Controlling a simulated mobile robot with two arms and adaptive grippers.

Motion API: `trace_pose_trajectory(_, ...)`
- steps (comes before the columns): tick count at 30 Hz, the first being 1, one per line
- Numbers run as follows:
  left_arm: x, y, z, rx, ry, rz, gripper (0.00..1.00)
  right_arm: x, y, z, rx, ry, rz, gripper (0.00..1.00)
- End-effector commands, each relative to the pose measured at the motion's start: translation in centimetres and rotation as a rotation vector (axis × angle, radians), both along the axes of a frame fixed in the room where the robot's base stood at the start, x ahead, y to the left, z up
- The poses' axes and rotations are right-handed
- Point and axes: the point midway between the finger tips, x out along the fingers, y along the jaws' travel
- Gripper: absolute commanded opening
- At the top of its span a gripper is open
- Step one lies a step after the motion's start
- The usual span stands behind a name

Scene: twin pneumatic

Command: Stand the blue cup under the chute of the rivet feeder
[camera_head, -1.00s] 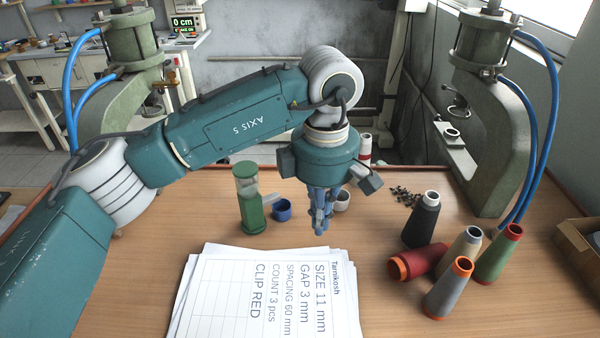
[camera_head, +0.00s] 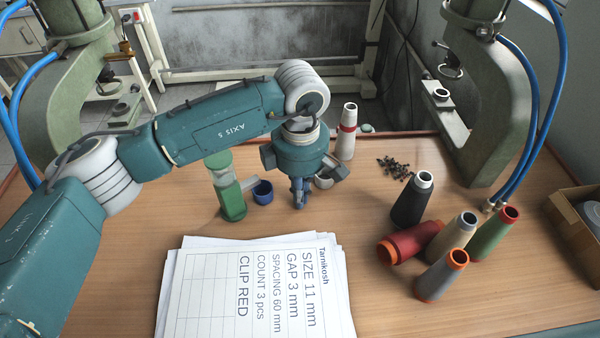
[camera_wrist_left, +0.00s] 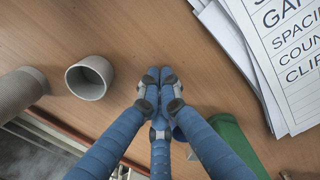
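The blue cup (camera_head: 263,193) stands upright on the table, just right of the green rivet feeder (camera_head: 231,203). The feeder's pale chute (camera_head: 250,183) slopes out to the right, close above the cup's far left side; I cannot tell whether the cup is under its end. My left gripper (camera_head: 298,203) points down above the table, right of the cup and apart from it. In the left wrist view its blue fingertips (camera_wrist_left: 160,82) are together with nothing seen between them. The blue cup (camera_wrist_left: 178,132) is mostly hidden there behind a finger. My right gripper is not in view.
A grey-white cup (camera_head: 323,181) stands behind the left gripper. Papers (camera_head: 250,285) cover the front middle. Green presses (camera_head: 485,120) flank the table. Table between papers and cones is clear.

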Motion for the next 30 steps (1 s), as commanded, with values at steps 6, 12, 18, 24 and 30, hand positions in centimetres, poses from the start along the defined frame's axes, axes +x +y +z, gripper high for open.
trace_pose_trajectory(6, 0.6, 3.0, 0.1, 0.000, 0.001, 0.002, 0.00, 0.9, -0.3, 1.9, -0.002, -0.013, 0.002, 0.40)
trace_pose_trajectory(12, 0.8, 3.9, 0.0, 0.000, -0.001, -0.001, 0.00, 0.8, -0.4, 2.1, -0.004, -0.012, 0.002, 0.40)
trace_pose_trajectory(18, 0.8, 3.9, -0.1, 0.000, -0.001, -0.001, 0.00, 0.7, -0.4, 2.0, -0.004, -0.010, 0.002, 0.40)
trace_pose_trajectory(24, 1.0, 4.3, -0.3, 0.000, -0.002, 0.000, 0.00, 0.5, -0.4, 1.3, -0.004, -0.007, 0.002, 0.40)
trace_pose_trajectory(30, 1.2, 5.5, -0.3, 0.000, -0.002, -0.001, 0.00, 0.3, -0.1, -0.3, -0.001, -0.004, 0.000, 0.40)
